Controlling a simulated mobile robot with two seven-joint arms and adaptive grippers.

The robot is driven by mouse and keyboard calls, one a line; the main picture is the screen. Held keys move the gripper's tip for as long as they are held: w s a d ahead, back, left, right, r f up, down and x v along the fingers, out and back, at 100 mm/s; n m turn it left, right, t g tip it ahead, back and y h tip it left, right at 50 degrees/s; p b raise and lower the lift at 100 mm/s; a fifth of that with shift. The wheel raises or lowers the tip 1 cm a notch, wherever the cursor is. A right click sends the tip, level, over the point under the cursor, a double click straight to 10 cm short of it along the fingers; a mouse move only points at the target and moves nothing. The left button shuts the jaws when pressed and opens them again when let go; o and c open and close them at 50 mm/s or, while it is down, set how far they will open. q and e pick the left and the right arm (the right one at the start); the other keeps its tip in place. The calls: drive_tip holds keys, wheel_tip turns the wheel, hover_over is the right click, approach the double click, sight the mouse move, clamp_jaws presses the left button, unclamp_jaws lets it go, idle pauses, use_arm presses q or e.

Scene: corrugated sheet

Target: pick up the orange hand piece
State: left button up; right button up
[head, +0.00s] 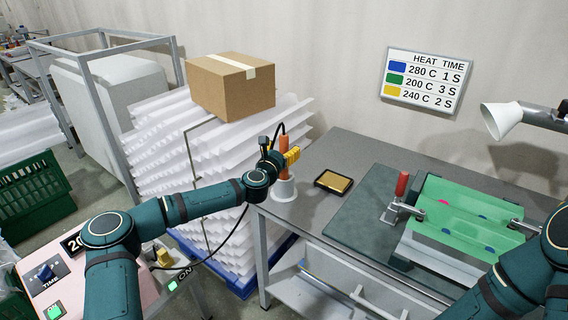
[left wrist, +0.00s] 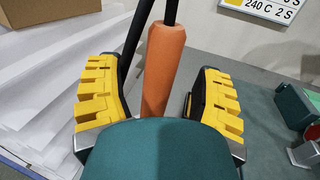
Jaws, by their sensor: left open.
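The orange hand piece (head: 284,153) stands upright in a white conical holder (head: 284,188) at the table's left edge, with a black cable rising from its top. In the left wrist view the hand piece (left wrist: 163,65) stands between the two yellow-padded fingers of my left gripper (left wrist: 160,100). In the head view my left gripper (head: 285,157) is at the hand piece. The fingers are open, with a gap on both sides of the orange body. The lower end of the hand piece is hidden in the wrist view. My right arm shows at the right edge; its gripper is out of view.
A small tray with a golden pad (head: 334,183) lies right of the holder. A red-handled clamp (head: 402,184) and green sheet (head: 470,215) are further right. Stacked white corrugated sheets (head: 165,150) with a cardboard box (head: 231,85) stand left of the table (head: 350,150).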

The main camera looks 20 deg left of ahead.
use_arm(q)
drive_tip(key=shift+w, duration=0.8)
clamp_jaws()
wheel_tip(320, 180, up, 10)
drive_tip(key=shift+d+f+p, duration=0.1)
drive_tip(key=shift+f+p, duration=0.05)
drive_tip(key=shift+p, duration=0.85)
drive_tip(key=shift+r+p, duration=0.5)
drive_tip(key=shift+r, duration=1.2)
